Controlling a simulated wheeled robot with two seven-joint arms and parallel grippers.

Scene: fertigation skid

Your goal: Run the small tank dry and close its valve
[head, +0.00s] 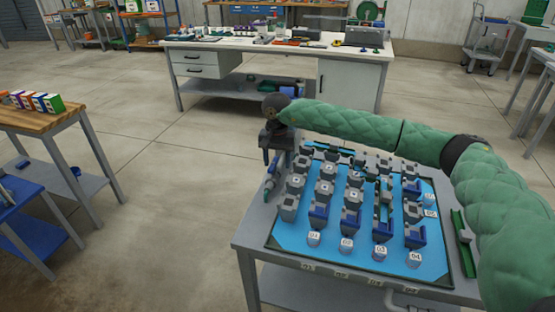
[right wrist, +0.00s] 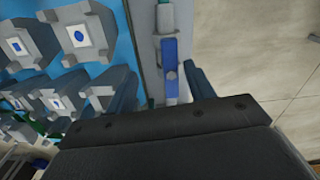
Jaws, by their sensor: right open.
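My right gripper (head: 277,157) points down at the back left corner of the skid table, its arm reaching in from the right. In the right wrist view the open fingers (right wrist: 165,88) stand on either side of a blue bar-shaped part (right wrist: 170,62) mounted on a pale strip. I cannot tell whether they touch it. I cannot pick out the small tank or its valve for certain. A light blue panel (head: 290,237) holds rows of grey and blue block-like fittings (head: 319,215), with numbered round pieces (head: 347,246) along the front. My left gripper is not in view.
The panel lies on a grey table (head: 262,266) with a green strip (head: 463,240) at its right. A workbench (head: 280,48) stands behind. A wooden table (head: 40,122) with coloured boxes (head: 36,101) is at the left. Open floor (head: 165,180) lies between.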

